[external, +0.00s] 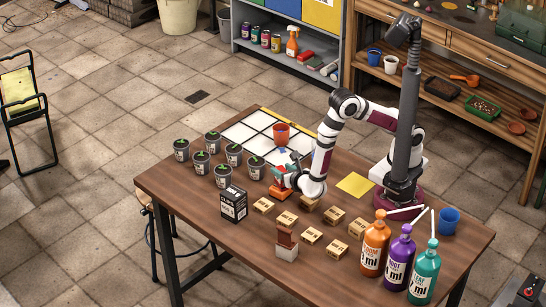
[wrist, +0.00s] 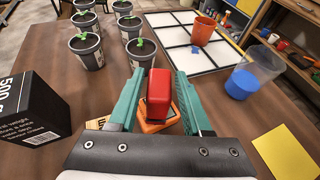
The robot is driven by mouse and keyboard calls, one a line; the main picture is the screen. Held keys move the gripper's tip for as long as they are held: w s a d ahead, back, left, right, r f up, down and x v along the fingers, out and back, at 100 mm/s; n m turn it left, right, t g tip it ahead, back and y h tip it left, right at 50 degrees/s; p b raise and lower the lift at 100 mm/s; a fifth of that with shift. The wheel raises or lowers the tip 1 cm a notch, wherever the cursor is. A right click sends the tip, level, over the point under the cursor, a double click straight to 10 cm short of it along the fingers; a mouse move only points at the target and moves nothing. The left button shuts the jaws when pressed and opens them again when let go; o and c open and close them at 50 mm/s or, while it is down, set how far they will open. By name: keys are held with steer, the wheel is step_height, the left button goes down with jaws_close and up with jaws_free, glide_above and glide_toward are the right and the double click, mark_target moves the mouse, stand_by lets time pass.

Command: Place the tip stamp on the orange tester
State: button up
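The tip stamp, apparently the red block-like piece (wrist: 159,92), stands between the fingers of my gripper (wrist: 160,82) in the wrist view. The orange tester (wrist: 152,127) lies directly below it, its orange body showing at the stamp's sides and near end. The stamp appears to rest on the tester, though the contact is hidden. The teal fingers are spread, with narrow gaps on both sides of the stamp. In the external view my gripper (external: 279,174) is low over the table, and the tester (external: 280,191) shows just below it.
Several potted seedlings (external: 200,162) and a black box (external: 233,205) stand left of my gripper. A white grid tray (external: 240,133) and an orange cup (external: 281,134) are behind. Small cartons (external: 287,219), bottles (external: 399,258) and a yellow sheet (external: 355,185) lie around it.

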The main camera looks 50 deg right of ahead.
steer(key=shift+o, duration=1)
